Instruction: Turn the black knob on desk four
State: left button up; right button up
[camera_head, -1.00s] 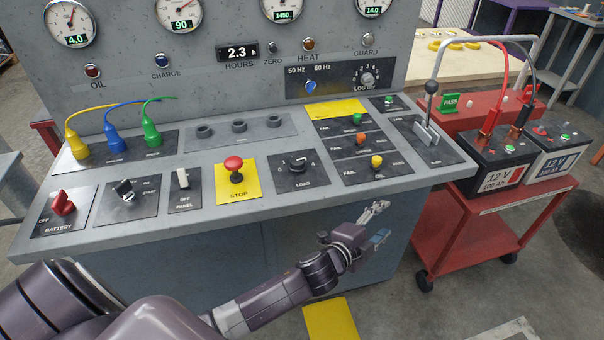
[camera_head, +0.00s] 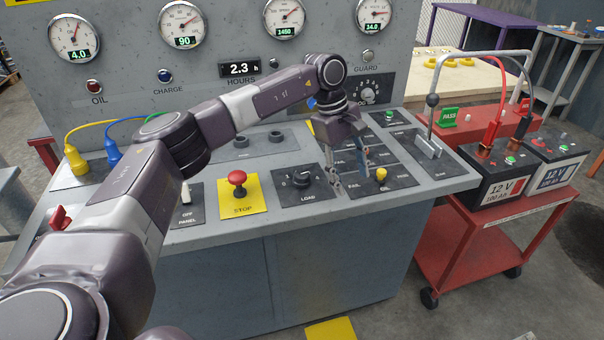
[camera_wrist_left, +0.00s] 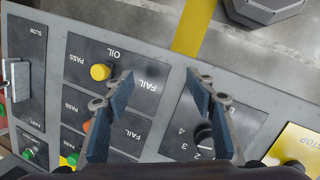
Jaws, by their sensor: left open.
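A black knob (camera_head: 302,177) stands on the dark LOAD panel of the grey sloping desk (camera_head: 225,232). In the left wrist view the black knob (camera_wrist_left: 203,137) is partly covered by the finger on the right; numerals 2, 3 and 4 show beside it. My left gripper (camera_head: 351,182) points down over the desk, to the right of the knob, near the OIL panel's yellow knob (camera_head: 381,174). Its fingers (camera_wrist_left: 160,85) are open with nothing between them. My right gripper is not in view.
A red STOP button (camera_head: 237,178) on a yellow plate is left of the LOAD panel. A lever (camera_head: 432,115) stands at the desk's right. A red cart (camera_head: 470,245) with batteries is beyond. My left arm covers part of the desk's left side.

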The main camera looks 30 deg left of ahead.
aim_at(302, 174)
pick_arm(q)
jog(key=s+a+r+y, duration=0.1)
jog(key=a, duration=0.3)
jog(key=s+a+r+y, duration=0.1)
jog(key=a+r, duration=0.1)
jog(key=a, duration=0.2)
jog(key=a+r+y, duration=0.1)
jog(key=a+r, duration=0.1)
jog(key=a, duration=0.2)
jog(key=shift+s+g, duration=0.4)
jog(key=shift+s+a+f, duration=0.1)
jog(key=shift+a, duration=0.1)
notch_tip(302, 174, down, 6)
jog(key=shift+d+f+p, duration=0.1)
jog(key=shift+p, duration=0.3)
jog(key=shift+f, duration=0.65)
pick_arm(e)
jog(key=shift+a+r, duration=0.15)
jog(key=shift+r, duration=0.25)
pick_arm(q)
jog(key=c, duration=1.2)
jog(key=shift+o, duration=0.2)
